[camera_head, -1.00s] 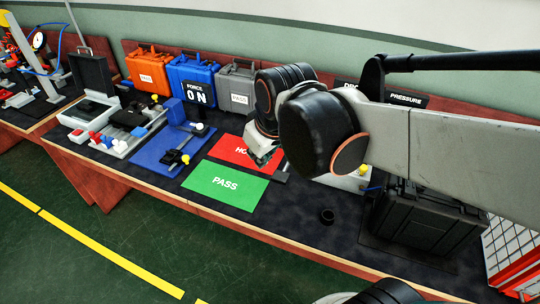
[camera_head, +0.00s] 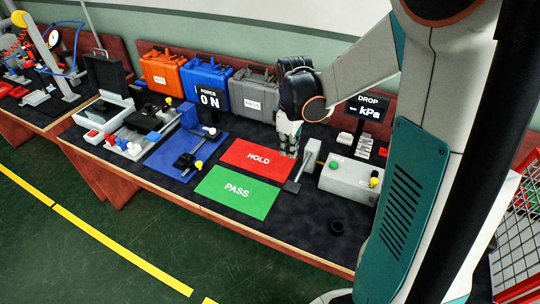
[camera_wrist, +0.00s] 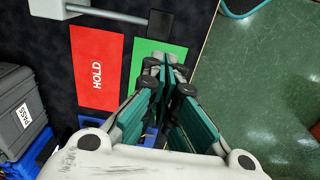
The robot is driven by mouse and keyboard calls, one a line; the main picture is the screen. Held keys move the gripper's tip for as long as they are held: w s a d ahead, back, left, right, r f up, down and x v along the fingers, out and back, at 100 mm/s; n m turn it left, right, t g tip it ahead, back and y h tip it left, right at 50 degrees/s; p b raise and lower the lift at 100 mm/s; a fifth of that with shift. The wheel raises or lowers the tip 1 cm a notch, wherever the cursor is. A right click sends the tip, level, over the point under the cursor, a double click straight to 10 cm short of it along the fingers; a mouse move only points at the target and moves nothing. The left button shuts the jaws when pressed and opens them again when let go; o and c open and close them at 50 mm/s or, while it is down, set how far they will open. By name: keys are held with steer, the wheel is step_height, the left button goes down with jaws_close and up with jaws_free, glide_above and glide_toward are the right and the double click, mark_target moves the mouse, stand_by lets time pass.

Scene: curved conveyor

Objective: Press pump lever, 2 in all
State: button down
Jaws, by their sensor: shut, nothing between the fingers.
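What looks like the pump lever is a light grey bar (camera_wrist: 110,14) that ends in a flat black pad (camera_wrist: 160,23), at the top of the wrist view. In the head view its black pad (camera_head: 292,187) sits low over the table, right of the red HOLD mat, beside an upright grey block (camera_head: 311,152). My gripper (camera_head: 290,152) points down just left of that block, above the far right part of the HOLD mat. In the wrist view my gripper's fingers (camera_wrist: 165,66) are together and empty. I see no contact with the lever.
A grey box (camera_head: 345,182) with a green button and yellow knob stands right of the lever. The DROP kPa display (camera_head: 368,107) is behind it. The red HOLD mat (camera_head: 250,160) and green PASS mat (camera_head: 228,198) lie left. Orange, blue and grey cases (camera_head: 252,95) line the back.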

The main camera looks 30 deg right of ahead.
mark_target(288, 186)
steer(key=shift+d+f, duration=0.35)
steer(key=shift+f, duration=0.05)
steer(key=shift+f, duration=0.1)
step_height(288, 186, down, 14)
steer(key=b, duration=0.4)
steer(key=shift+b, duration=0.3)
